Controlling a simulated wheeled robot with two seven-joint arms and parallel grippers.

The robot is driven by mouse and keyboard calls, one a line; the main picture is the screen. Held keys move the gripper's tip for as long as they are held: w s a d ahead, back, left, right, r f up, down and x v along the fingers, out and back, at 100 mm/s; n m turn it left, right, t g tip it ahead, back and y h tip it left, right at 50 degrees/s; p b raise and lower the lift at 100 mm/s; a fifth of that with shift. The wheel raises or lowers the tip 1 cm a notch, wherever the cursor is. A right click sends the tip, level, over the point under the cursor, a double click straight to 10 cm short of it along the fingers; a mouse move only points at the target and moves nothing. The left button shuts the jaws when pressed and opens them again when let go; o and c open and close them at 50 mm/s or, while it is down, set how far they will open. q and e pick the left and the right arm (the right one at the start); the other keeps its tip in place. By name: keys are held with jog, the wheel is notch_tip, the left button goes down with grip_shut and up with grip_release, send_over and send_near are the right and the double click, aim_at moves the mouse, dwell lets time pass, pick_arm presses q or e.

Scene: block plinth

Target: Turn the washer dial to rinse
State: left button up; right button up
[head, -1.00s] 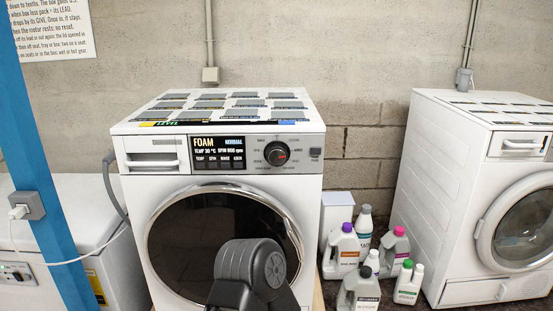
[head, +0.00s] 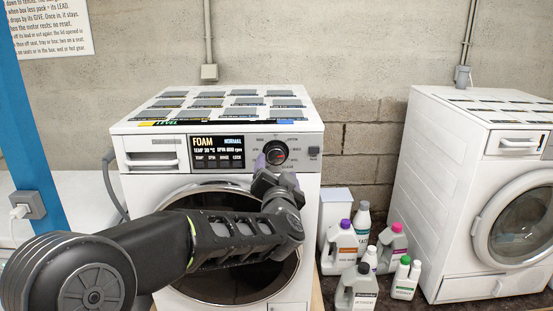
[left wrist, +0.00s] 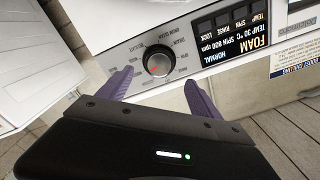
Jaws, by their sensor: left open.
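The washer (head: 140,210) is white with a round glass door and a front panel. The dial also shows in the left wrist view (left wrist: 158,64), upside down. My left gripper (head: 273,165) is just in front of and below the dial in the head view. In the left wrist view, its purple fingers (left wrist: 160,80) are open, one to each side of the dial; contact cannot be told. My right gripper is out of view.
The panel's display (head: 218,147) reads FOAM, NORMAL, TEMP 30. Several detergent bottles (head: 346,240) stand on the floor right of the washer. A second white machine (head: 440,200) stands at the right. A blue post (head: 33,150) rises at the left.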

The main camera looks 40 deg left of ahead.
aim_at(276, 157)
pick_arm(q)
jog(key=shift+p+x, duration=0.75)
jog(key=shift+x, duration=3.2)
jog(key=shift+f, duration=0.1)
jog(key=c, duration=1.4)
